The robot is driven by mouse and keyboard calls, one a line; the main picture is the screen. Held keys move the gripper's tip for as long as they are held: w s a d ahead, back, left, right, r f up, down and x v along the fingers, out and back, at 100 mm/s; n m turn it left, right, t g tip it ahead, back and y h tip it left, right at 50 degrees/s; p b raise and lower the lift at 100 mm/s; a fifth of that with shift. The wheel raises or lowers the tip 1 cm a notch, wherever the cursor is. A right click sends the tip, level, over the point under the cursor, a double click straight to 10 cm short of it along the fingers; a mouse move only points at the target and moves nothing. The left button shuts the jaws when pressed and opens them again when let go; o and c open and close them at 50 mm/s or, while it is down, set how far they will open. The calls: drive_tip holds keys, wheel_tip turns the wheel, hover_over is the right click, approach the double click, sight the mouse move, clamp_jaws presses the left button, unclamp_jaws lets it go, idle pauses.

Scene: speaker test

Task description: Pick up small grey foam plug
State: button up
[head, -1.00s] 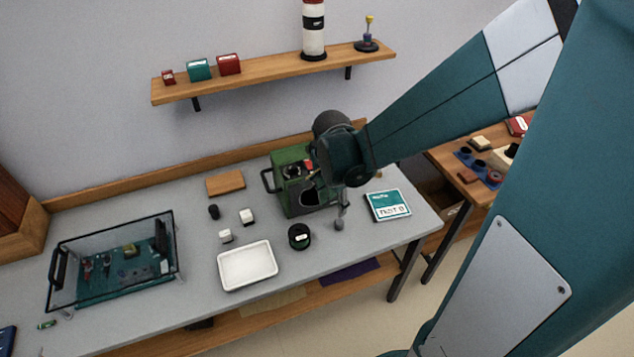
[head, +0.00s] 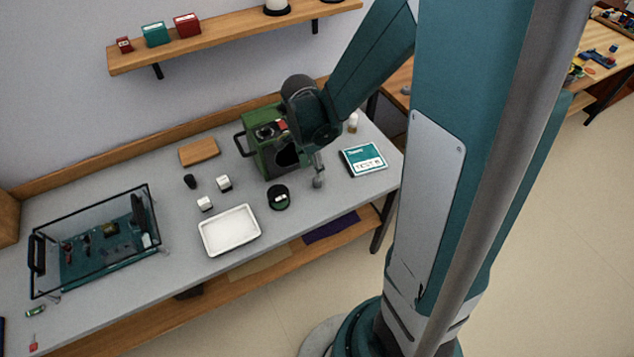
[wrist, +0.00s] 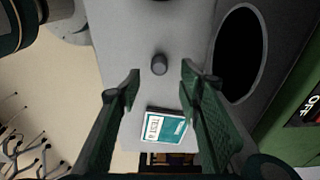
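The small grey foam plug (wrist: 159,64) stands on the grey table top in the wrist view. It also shows in the head view (head: 318,183), in front of the green machine and just below my gripper. My gripper (wrist: 160,73) is open and empty, with one dark green finger on each side of the plug in the picture. The plug appears apart from both fingers. How high the fingertips are above it is hard to tell. In the head view my wrist partly hides the fingers.
The green machine (head: 262,142) with a round dark opening stands close behind the plug. A teal and white booklet (head: 363,160) lies to its right. A black round container (head: 278,197) and a white tray (head: 230,231) are to the left. The table's front edge is near.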

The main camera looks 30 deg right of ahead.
drive_tip(key=shift+d+f, duration=0.15)
drive_tip(key=shift+f, duration=0.95)
drive_tip(key=shift+f+b, duration=0.1)
drive_tip(key=shift+b, duration=0.2)
drive_tip(key=shift+d+f+b, duration=0.2)
drive_tip(key=shift+f+b, duration=0.25)
drive_tip(key=shift+f, duration=0.8)
drive_tip(key=shift+d+f+b, duration=0.2)
drive_tip(key=shift+f+b, duration=0.25)
drive_tip(key=shift+f, duration=0.8)
drive_tip(key=c, duration=0.7)
